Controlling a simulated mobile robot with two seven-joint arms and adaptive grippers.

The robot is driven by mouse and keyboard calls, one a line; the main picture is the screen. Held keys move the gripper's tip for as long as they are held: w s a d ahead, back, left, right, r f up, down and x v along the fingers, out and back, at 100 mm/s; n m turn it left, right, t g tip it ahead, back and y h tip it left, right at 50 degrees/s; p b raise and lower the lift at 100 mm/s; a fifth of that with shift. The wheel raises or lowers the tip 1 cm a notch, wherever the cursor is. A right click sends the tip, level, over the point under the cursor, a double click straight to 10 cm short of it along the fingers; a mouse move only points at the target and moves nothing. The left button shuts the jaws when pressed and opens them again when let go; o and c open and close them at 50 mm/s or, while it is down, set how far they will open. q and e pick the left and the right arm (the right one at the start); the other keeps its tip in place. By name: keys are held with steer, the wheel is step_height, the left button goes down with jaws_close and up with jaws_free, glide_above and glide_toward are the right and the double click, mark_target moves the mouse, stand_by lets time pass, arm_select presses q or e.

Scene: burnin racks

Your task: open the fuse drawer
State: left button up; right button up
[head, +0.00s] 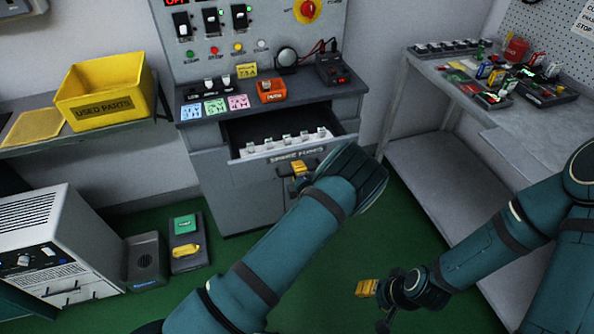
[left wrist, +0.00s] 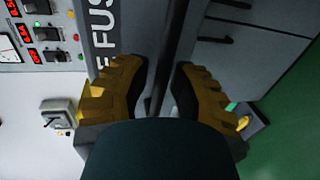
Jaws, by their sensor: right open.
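The grey fuse drawer (head: 246,151), labelled "SPARE FUSES", stands pulled well out of the cabinet, and several white fuses (head: 285,141) show in a row inside it. My left gripper (head: 299,168) is at the drawer's front, below the label. In the left wrist view its two yellow fingers (left wrist: 162,80) lie on either side of the dark handle bar (left wrist: 175,40), close around it. My forearm hides part of the drawer's right end in the head view. My right gripper (head: 367,288) is open and empty, low over the green floor.
The cabinet top holds an orange device (head: 271,90) and coloured cards. A yellow "USED PARTS" bin (head: 105,90) stands on a shelf at left. A grey bench (head: 540,115) with trays is at right. A white unit (head: 55,250) stands at lower left.

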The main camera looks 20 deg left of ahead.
arm_select(q)
steer(key=shift+o, duration=0.7)
steer(key=v, duration=1.2)
steer(key=shift+s, duration=0.1)
